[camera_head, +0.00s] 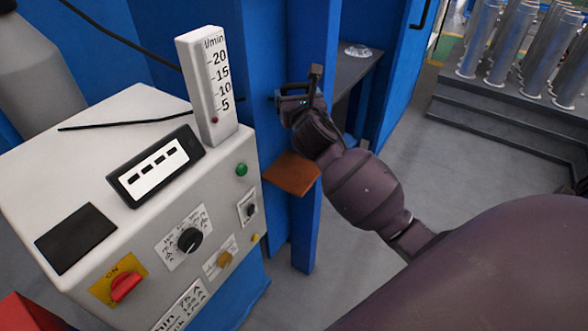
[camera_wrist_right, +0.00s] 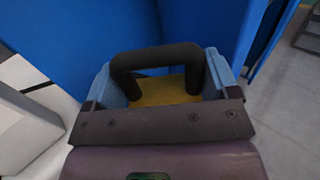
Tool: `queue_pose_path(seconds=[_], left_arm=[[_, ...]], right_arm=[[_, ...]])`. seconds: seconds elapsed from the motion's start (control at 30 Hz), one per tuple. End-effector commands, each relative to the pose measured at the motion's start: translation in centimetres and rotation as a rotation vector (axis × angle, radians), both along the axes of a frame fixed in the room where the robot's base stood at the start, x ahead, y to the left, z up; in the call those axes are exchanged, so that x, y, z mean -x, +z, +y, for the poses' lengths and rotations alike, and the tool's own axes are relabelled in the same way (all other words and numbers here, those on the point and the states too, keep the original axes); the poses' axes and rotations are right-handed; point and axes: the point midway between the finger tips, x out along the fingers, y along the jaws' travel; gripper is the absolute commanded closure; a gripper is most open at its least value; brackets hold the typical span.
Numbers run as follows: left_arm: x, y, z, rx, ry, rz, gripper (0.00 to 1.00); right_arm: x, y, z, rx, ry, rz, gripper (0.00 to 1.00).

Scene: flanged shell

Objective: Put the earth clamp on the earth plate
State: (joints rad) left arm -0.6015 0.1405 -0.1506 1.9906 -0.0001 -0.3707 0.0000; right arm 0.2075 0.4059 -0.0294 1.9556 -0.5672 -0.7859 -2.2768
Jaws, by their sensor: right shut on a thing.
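My right gripper (camera_head: 297,98) is in the middle of the head view, beside the blue frame. It is shut on the earth clamp, whose dark bent bar (camera_wrist_right: 155,57) spans between the two pale blue finger pads in the right wrist view. In the head view the clamp is small and partly hidden by the gripper. The earth plate (camera_head: 292,174) is a flat orange-brown plate against the blue post, below the gripper. A yellow-brown surface, seemingly this plate, shows beyond the bar in the wrist view (camera_wrist_right: 165,92). The gripper looks above the plate; the gap is unclear. My left gripper is out of view.
A white control box (camera_head: 125,110) with knobs, a display and a flow meter (camera_head: 207,85) stands at left. A blue post (camera_head: 307,225) rises beside the plate. A grey shelf (camera_head: 355,68) holds a small clear object. Metal cylinders (camera_head: 510,40) stand at right.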

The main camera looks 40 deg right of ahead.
Motion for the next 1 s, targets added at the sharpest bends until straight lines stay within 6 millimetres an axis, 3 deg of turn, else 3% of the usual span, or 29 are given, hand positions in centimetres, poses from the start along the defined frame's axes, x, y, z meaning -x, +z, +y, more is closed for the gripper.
queue_pose_path(seconds=[0.6,1.0], left_arm=[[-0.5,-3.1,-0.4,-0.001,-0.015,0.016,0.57],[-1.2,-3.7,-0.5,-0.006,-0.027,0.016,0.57]], right_arm=[[0.0,-12.9,0.2,-0.004,0.001,0.006,0.62],[0.0,-16.1,0.2,-0.003,0.002,0.002,0.62]])
